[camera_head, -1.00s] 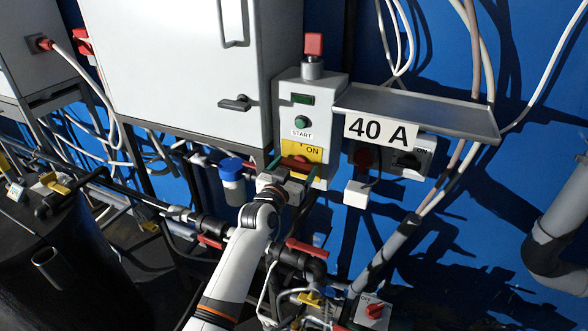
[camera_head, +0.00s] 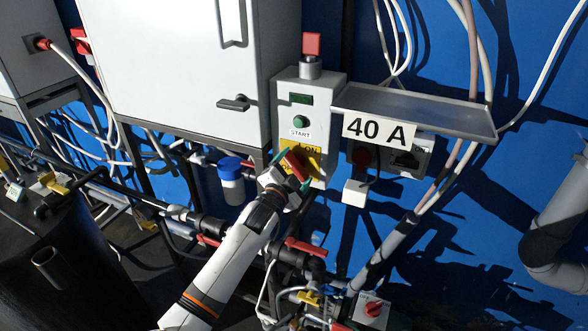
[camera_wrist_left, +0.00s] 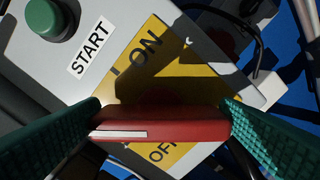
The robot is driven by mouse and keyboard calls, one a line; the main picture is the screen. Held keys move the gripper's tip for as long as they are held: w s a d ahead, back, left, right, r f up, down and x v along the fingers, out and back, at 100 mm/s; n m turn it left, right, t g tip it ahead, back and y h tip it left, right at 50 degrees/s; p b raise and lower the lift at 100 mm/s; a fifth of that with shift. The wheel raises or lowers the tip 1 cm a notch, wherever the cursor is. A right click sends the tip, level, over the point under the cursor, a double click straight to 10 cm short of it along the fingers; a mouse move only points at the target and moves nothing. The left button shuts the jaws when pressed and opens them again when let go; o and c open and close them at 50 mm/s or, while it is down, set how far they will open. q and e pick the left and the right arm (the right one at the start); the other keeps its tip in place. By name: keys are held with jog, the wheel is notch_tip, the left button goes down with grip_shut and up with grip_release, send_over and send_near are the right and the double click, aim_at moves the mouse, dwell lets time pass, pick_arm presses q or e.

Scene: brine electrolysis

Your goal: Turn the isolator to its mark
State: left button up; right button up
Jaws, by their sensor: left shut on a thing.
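The isolator has a red handle (camera_head: 296,166) on a yellow plate (camera_head: 313,158) low on the grey control box. In the left wrist view the red handle (camera_wrist_left: 170,124) carries a white stripe near its left end. The yellow plate (camera_wrist_left: 185,75) shows ON above the handle and OFF, partly hidden, below it. My left gripper (camera_head: 293,169) is shut on the handle, a green finger at each end. In the head view the handle slopes from upper left to lower right. My right gripper is not in view.
Above the isolator are a green START button (camera_head: 301,122) and a red-topped lamp (camera_head: 312,46). A grey shelf (camera_head: 440,112) with a 40 A sign (camera_head: 380,131) juts out to the right. A white cabinet (camera_head: 170,70) stands left; pipes with red-handled valves run below.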

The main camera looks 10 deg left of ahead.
pick_arm(q)
jog(key=m, duration=0.4)
jog(key=shift+f+m, duration=0.15)
jog(key=shift+m, duration=0.15)
jog(key=shift+f+m, duration=0.15)
jog(key=shift+m, duration=1.55)
jog(key=o, duration=0.8)
jog(key=shift+s, duration=0.1)
jog(key=shift+s+a+b, duration=0.35)
jog(key=shift+s+b, duration=0.05)
jog(key=shift+s, duration=1.55)
jog(key=shift+s+a+b, duration=0.4)
jog(key=shift+s, duration=1.5)
jog(key=shift+s+a+b, duration=0.35)
jog(key=shift+s+b, duration=0.05)
jog(key=shift+s, duration=1.55)
